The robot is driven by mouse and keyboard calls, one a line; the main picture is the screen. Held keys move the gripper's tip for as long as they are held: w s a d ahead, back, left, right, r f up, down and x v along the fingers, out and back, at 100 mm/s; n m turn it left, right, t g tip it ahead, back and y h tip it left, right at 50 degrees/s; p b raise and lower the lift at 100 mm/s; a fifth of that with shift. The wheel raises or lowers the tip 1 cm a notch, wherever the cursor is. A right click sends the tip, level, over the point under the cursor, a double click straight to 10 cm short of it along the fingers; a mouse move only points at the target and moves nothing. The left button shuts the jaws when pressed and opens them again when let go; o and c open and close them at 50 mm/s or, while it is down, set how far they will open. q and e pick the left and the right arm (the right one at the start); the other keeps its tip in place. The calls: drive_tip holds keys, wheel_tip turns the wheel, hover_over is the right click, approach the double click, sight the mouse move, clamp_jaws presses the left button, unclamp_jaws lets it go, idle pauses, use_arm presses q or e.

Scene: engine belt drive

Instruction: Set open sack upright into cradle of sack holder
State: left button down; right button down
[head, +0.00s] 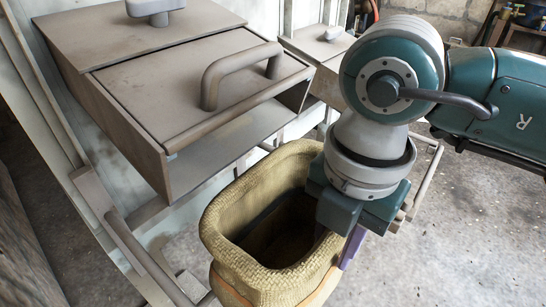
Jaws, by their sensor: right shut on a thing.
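The open sack (224,250) is a yellow-tan woven bag at the bottom centre, with its wide mouth facing up and its inside dark. It looks about upright; its lower part is cut off by the picture's edge. My right gripper (345,240) points down at the sack's right rim and is shut on it, with a purple finger showing outside the rim. An orange-tan band shows below the rim; I cannot tell if it belongs to the sack or to a cradle. I cannot clearly make out the sack holder's cradle. My left gripper is not in view.
A brown-grey box with a handled lid (150,98) stands just behind and left of the sack, open at its front. Brown-grey rails (142,250) run at the lower left. A second lidded box (318,42) stands behind. Concrete floor (455,235) is clear at right.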

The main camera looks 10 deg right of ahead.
drive_tip(key=w, duration=0.1)
drive_tip(key=w+a+f+b, duration=0.1)
drive_tip(key=a+b, duration=0.1)
drive_tip(key=shift+w+a+f, duration=0.1)
drive_tip(key=shift+w+f, duration=0.15)
drive_tip(key=shift+w, duration=0.15)
drive_tip(key=shift+f, duration=0.2)
drive_tip(key=c, duration=0.7)
unclamp_jaws()
drive_tip(key=shift+r, duration=0.1)
